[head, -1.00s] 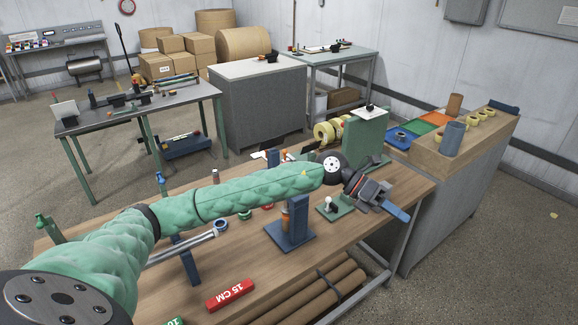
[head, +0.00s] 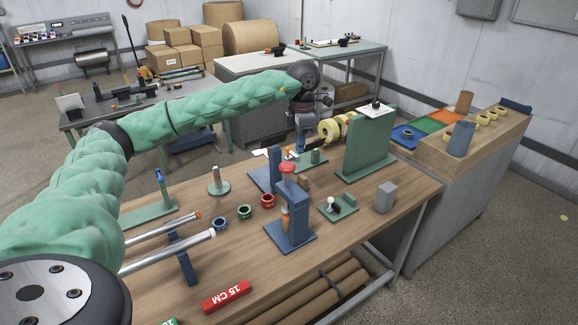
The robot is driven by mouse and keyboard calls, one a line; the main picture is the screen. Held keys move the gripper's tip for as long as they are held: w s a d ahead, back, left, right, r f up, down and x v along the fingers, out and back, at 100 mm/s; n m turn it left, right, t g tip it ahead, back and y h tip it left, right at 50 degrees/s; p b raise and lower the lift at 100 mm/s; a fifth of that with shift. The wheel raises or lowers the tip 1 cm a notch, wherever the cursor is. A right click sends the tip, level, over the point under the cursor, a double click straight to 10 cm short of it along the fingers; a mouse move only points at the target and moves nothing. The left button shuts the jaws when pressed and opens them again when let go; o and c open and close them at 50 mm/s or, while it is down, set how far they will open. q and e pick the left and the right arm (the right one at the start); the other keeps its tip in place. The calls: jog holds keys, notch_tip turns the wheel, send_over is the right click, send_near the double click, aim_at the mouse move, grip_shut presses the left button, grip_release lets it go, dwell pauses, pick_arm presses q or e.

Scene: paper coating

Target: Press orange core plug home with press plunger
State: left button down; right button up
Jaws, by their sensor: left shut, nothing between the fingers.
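The blue press stand (head: 291,240) stands upright on the wooden bench. The press plunger (head: 288,168) has a red cap at the top of the stand. An orange plug or core piece (head: 285,216) shows under it inside the stand; how deep it sits I cannot tell. My left gripper (head: 300,148) points down behind the press near the bench's back edge, apart from the plunger. It is shut and empty. My right gripper is not in view.
Blue, green and red rings (head: 245,212) lie left of the press. A small green fixture (head: 340,207) and a grey block (head: 385,197) stand to its right. A tall green panel (head: 368,147) stands behind.

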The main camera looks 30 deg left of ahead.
aim_at(289, 164)
pick_arm(q)
jog(key=shift+a+r+y, duration=0.25)
jog(key=shift+a+r, duration=0.1)
jog(key=shift+a, duration=0.35)
jog(key=shift+a+r+y, duration=0.25)
jog(key=shift+a+r, duration=0.1)
jog(key=shift+a, duration=0.35)
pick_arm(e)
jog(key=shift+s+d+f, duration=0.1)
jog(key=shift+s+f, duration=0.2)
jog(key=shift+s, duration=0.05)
pick_arm(q)
jog(key=shift+s+a+f+b, duration=0.1)
jog(key=shift+f+b, duration=0.2)
jog(key=shift+f, duration=1)
jog(key=shift+s+a+f+b, duration=0.1)
jog(key=shift+f+b, duration=0.2)
jog(key=shift+f, duration=1.9)
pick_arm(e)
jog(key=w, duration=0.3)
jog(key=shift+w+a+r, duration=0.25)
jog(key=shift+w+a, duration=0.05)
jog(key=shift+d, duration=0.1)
